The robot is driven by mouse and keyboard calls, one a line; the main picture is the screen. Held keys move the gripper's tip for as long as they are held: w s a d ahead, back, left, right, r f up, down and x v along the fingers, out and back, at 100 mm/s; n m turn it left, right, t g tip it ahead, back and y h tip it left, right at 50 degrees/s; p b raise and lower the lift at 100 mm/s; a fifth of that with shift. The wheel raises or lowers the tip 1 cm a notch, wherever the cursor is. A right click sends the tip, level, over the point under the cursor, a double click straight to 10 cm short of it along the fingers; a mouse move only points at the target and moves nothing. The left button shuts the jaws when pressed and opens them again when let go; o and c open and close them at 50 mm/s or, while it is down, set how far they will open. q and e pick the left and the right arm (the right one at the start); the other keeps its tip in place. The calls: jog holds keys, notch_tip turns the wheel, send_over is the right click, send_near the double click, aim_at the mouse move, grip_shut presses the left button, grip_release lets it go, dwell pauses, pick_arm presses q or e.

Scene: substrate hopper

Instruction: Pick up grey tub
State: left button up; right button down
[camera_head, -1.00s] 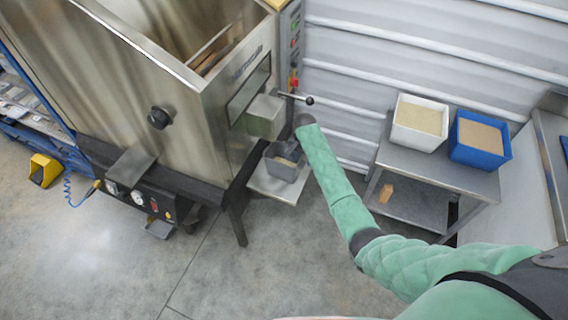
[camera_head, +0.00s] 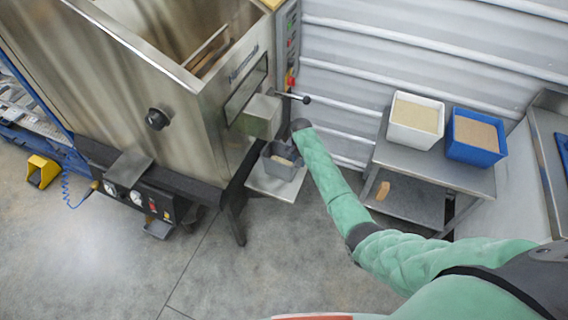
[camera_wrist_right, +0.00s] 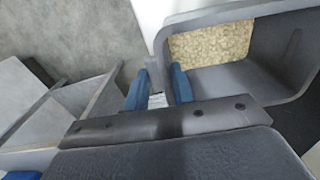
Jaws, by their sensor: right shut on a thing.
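The grey tub (camera_head: 270,163) is at the small metal shelf below the hopper's outlet, with some tan substrate inside. It looks upright; I cannot tell whether it touches the shelf. My right gripper (camera_head: 293,147) is at the tub's rim on the wall side, small and partly hidden by my wrist. In the right wrist view the tub (camera_wrist_right: 262,60) fills the upper right. My right gripper's blue fingers (camera_wrist_right: 158,90) straddle the tub's near edge and are shut on it. My left gripper is in neither view.
The steel hopper (camera_head: 180,110) stands at left, with an outlet box (camera_head: 263,116) and a black-knobbed lever (camera_head: 304,99) just above the tub. A metal table (camera_head: 425,165) at right carries a white bin (camera_head: 416,137) and a blue bin (camera_head: 474,155). Floor in front is clear.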

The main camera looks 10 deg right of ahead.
jog(key=shift+r, duration=0.1)
